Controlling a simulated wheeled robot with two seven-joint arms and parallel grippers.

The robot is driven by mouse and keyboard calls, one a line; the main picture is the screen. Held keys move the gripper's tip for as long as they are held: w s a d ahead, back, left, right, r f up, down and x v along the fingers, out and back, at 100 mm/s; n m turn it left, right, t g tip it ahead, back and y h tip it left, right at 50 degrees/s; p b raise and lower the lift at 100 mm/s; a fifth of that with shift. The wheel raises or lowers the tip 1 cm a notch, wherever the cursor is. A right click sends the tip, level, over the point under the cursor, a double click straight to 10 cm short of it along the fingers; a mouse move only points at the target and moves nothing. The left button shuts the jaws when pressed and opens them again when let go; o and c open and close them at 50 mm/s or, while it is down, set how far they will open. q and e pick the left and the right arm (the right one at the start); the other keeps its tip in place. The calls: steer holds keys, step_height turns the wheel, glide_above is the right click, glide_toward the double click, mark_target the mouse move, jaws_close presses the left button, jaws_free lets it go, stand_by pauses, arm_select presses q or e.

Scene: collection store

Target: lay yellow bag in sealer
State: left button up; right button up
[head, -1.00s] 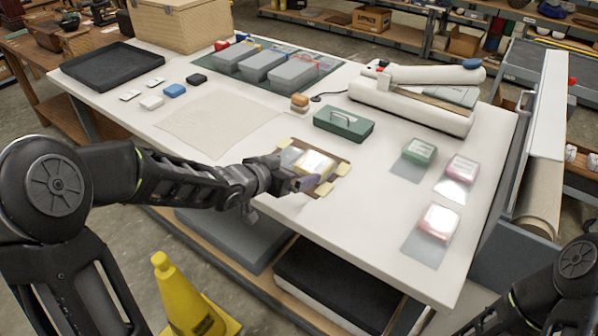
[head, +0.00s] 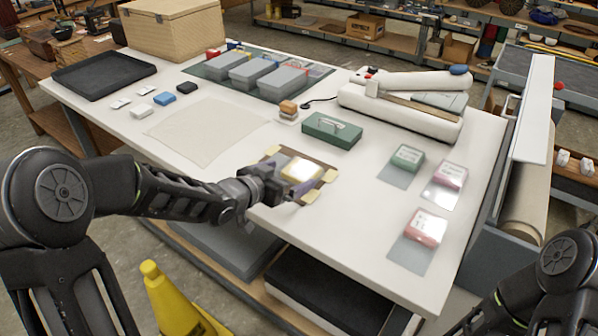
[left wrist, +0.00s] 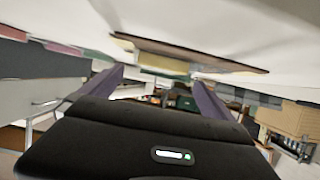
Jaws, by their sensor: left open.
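The yellow bag (head: 302,170) lies on a brown board (head: 328,177) with pale tabs, at the table's front edge. My left gripper (head: 290,190) is at the near side of this board, its purple fingers pointing toward the bag. In the left wrist view, the open fingers (left wrist: 155,88) stand apart with nothing held between them. The board's edge (left wrist: 190,58) and a yellowish strip (left wrist: 165,73) show just beyond them. The sealer (head: 405,108) is the long white machine at the back right, its arm raised at an angle. My right gripper is out of view.
A green box (head: 331,130) with a handle stands between board and sealer. One green bag (head: 407,157) and two pink bags (head: 450,175) lie at the right. Lidded grey bins (head: 250,72) and a black tray (head: 97,77) are at the back. A pale sheet (head: 205,127) lies left of the board.

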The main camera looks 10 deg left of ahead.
mark_target(299, 171)
arm_select(q)
steer(key=p+x, duration=0.1)
steer(key=x, duration=0.4)
steer(key=shift+w+f, duration=0.1)
steer(key=shift+w, duration=0.05)
steer(key=shift+c, duration=0.2)
stand_by(0.3)
steer(key=c, duration=1.4)
step_height(299, 171, up, 10)
steer(key=shift+r+p, duration=0.1)
steer(key=shift+p, duration=0.45)
